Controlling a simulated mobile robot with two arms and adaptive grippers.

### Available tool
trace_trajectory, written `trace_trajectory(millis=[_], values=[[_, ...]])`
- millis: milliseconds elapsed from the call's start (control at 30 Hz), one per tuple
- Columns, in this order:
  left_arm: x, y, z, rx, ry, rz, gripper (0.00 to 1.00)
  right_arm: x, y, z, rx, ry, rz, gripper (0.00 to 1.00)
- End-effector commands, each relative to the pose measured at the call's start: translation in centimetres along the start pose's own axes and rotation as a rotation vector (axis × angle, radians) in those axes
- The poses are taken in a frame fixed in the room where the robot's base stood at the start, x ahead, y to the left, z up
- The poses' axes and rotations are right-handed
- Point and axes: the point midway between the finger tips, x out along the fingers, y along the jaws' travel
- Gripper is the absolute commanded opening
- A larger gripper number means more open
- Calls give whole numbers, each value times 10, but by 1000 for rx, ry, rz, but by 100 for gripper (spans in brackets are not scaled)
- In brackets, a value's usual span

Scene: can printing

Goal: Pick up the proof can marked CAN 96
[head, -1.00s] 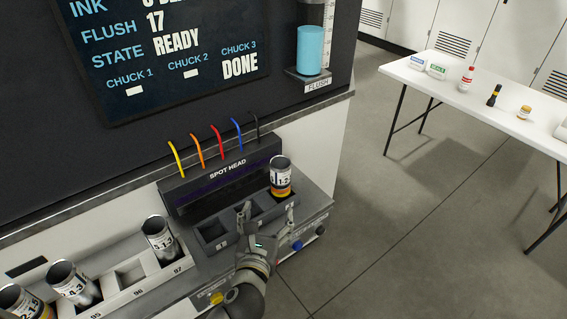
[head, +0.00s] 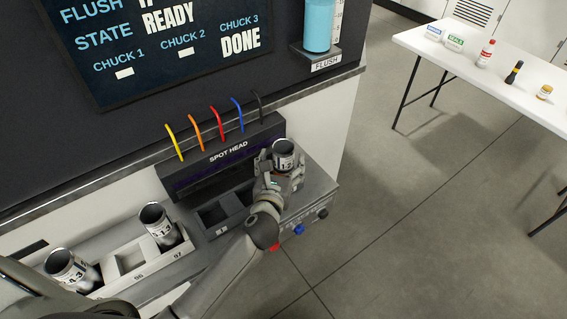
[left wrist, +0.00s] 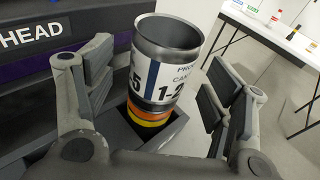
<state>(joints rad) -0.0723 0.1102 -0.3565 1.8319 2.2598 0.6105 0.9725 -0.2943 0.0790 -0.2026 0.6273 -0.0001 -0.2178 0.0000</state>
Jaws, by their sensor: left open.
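The printed can (head: 284,153) stands upright in the right-hand chuck of the spot head (head: 228,152). The left wrist view shows it as an open-topped metal can (left wrist: 160,85) with a white label reading "PRO", "CA" and "1-2", above orange and yellow bands. Its full can number cannot be read. My left gripper (head: 281,162) is open, with one finger on each side of the can. In the left wrist view its pads (left wrist: 160,78) flank the can, with a visible gap on the right. My right gripper is not in view.
The rack at lower left has an empty slot marked 96 (head: 130,260) between a can (head: 157,222) at 97 and another can (head: 70,268). The screen (head: 165,45) shows chuck 3 DONE. Coloured tubes stand behind the chucks. A white table (head: 500,62) is at right.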

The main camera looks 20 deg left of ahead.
Motion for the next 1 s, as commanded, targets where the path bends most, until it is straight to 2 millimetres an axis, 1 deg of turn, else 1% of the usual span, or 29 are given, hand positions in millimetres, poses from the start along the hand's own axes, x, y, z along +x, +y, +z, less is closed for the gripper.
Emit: trace_trajectory(millis=[33, 67, 167, 300, 533, 800, 1000], values=[[7, 0, 3, 0, -1, 1, 76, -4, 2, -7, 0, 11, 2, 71], [11, 0, 2, 0, -1, 0, 76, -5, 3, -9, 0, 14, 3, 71], [22, 0, 2, 1, -1, 1, 76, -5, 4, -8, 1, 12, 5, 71], [28, 0, 1, -1, 0, 1, 76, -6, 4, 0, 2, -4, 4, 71], [29, 0, 0, -1, 0, 0, 76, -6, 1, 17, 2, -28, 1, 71], [28, 0, 0, 0, 0, 0, 41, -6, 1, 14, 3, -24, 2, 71], [28, 0, 0, 0, 0, 0, 40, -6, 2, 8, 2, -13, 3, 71]])
